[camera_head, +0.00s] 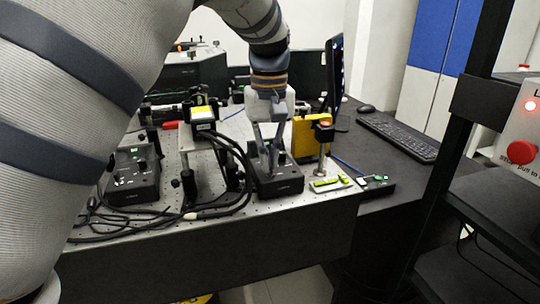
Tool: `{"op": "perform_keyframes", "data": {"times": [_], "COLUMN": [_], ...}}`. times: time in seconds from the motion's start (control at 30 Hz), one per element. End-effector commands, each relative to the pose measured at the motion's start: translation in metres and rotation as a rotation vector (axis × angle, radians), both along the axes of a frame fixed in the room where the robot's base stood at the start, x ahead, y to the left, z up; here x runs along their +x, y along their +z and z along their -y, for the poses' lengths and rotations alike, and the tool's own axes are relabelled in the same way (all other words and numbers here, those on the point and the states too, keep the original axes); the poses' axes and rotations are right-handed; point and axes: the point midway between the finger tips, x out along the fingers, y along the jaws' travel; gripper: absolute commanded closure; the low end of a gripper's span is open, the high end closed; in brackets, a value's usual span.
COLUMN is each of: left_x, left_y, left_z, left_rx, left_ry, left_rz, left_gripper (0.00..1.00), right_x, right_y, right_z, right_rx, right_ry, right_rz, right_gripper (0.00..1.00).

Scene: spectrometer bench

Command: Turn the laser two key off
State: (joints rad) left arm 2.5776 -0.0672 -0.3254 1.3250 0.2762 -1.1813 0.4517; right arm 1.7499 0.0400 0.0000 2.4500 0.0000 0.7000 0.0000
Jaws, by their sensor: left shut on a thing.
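Two black control boxes stand on the perforated optical table: one at the left (133,190) and one nearer the middle (280,186). My left gripper (269,165) reaches down from above onto the top of the middle box. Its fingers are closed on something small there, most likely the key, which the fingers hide. I cannot read the labels, so I cannot tell from the picture alone which box is laser two. The key's angle is not visible. My right gripper is not in view.
A yellow block (304,139) stands close right of the gripper. A yellow-labelled black device (203,116) and cables (228,150) lie to its left. A keyboard (398,138) is at right, and a panel with a red stop button (521,152) is far right.

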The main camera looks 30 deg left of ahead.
Motion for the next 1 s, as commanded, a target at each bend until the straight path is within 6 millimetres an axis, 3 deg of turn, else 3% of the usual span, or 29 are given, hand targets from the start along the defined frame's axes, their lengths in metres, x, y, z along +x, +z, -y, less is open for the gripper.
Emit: {"op": "perform_keyframes", "data": {"times": [0.8, 0.9, 1.0], "left_x": [-0.0005, -0.0005, -0.0005], "left_y": [0.0009, 0.0009, 0.0007], "left_z": [-0.0008, -0.0008, -0.0008], "left_rx": [0.001, 0.001, 0.001], "left_ry": [0.107, 0.106, 0.106], "left_rz": [0.002, 0.002, 0.002], "left_gripper": [1.0, 0.74, 0.74], "right_x": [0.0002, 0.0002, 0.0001], "right_y": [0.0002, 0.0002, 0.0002], "right_z": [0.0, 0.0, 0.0], "right_rx": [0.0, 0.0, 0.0], "right_ry": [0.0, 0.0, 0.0], "right_rz": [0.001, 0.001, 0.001], "right_gripper": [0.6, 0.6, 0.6]}}
